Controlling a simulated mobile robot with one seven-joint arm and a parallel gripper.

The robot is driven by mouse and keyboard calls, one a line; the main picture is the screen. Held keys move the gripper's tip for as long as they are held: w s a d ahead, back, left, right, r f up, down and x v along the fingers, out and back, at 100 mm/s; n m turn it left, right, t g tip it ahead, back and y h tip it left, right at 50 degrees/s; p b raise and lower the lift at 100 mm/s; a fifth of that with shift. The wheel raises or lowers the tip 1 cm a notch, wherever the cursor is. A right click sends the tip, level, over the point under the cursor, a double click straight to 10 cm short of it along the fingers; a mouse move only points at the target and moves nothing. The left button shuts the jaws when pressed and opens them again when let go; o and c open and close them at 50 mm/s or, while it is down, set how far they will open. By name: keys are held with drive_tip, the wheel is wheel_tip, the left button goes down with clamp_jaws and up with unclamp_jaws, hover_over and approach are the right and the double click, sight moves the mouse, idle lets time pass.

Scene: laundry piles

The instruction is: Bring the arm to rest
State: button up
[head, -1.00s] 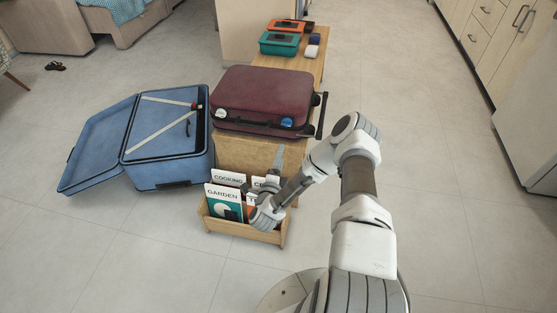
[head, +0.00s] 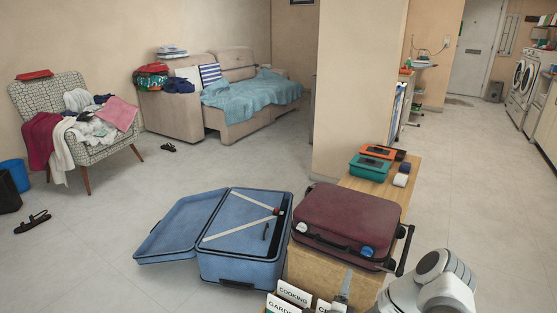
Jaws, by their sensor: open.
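My arm (head: 432,284) shows at the bottom right of the head view, with most of its links cut off by the lower edge. Part of my gripper (head: 343,290) shows at the bottom edge, beside the books in the wooden book box. It is open, and nothing is seen held in it. Its lower part is out of frame.
A maroon suitcase (head: 348,222) lies on a wooden bench (head: 408,192), with teal (head: 370,168) and orange (head: 384,152) cases behind. An open blue suitcase (head: 240,268) lies left. A clothes-laden armchair (head: 110,152) and sofa (head: 240,128) stand further back.

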drive_tip(key=w+a+r+n+g+y, duration=0.1)
drive_tip(key=w+a+r+n+y, duration=0.3)
drive_tip(key=r+n, duration=0.3)
drive_tip(key=w+a+r+n+y, duration=0.35)
drive_tip(key=r+n, duration=0.25)
drive_tip(key=r, duration=0.2)
drive_tip(key=s+a+r+n+g, duration=0.2)
drive_tip(key=s+r+n+g, duration=0.45)
drive_tip(key=s+r, duration=1)
drive_tip(key=s+r+n+g, duration=0.1)
drive_tip(key=s+r+n, duration=0.15)
drive_tip(key=s, duration=0.85)
drive_tip(key=s+r+n+g, duration=0.1)
drive_tip(key=s+r+g, duration=0.15)
drive_tip(key=s, duration=0.75)
wheel_tip(320, 180, up, 22)
drive_tip(key=p, duration=2.2)
drive_tip(key=shift+s+t+y, duration=0.25)
drive_tip(key=shift+t+y, duration=0.15)
drive_tip(key=shift+y, duration=0.05)
drive_tip(key=shift+d, duration=0.2)
